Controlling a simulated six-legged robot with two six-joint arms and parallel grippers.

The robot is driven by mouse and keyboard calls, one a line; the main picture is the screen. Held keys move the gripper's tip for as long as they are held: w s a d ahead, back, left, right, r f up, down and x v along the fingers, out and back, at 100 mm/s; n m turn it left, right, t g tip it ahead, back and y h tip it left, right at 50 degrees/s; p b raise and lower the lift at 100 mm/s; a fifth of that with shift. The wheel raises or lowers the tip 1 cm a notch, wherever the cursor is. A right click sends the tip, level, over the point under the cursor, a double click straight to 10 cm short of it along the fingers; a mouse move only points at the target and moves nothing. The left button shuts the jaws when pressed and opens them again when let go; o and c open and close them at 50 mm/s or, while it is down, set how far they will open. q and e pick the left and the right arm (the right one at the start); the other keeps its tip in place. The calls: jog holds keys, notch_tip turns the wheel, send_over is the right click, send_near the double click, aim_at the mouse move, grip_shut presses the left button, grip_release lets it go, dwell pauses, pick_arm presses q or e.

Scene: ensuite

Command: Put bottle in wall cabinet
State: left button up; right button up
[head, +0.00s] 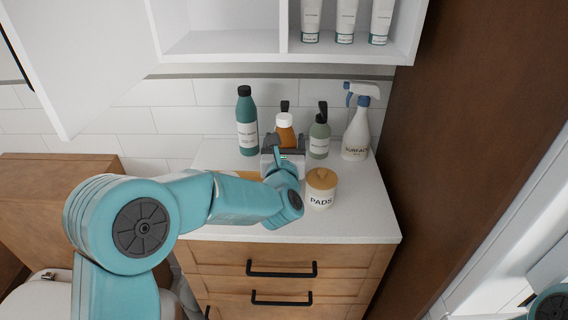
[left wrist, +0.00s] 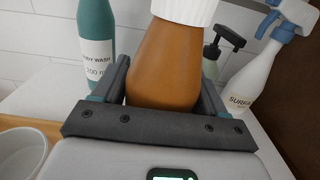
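An orange-brown bottle with a white cap (head: 285,128) stands upright over the white counter, near the back wall. It fills the middle of the left wrist view (left wrist: 165,60). My left gripper (head: 284,143) has one finger on each side of it, with no clear gap in the left wrist view, so it looks shut on the bottle. The gripper hides the bottle's base, so I cannot tell if it touches the counter. The wall cabinet (head: 222,43) is above, its left door (head: 95,60) swung open. Its left compartment looks empty. My right gripper is not in view.
A teal body wash bottle (head: 247,122) stands left of the held bottle. A green pump bottle (head: 319,140), a spray bottle (head: 356,135) and a lidded pads jar (head: 320,188) stand to its right. White tubes (head: 346,20) fill the right cabinet compartment.

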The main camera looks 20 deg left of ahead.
pick_arm(q)
grip_shut()
jog(key=shift+r, duration=0.1)
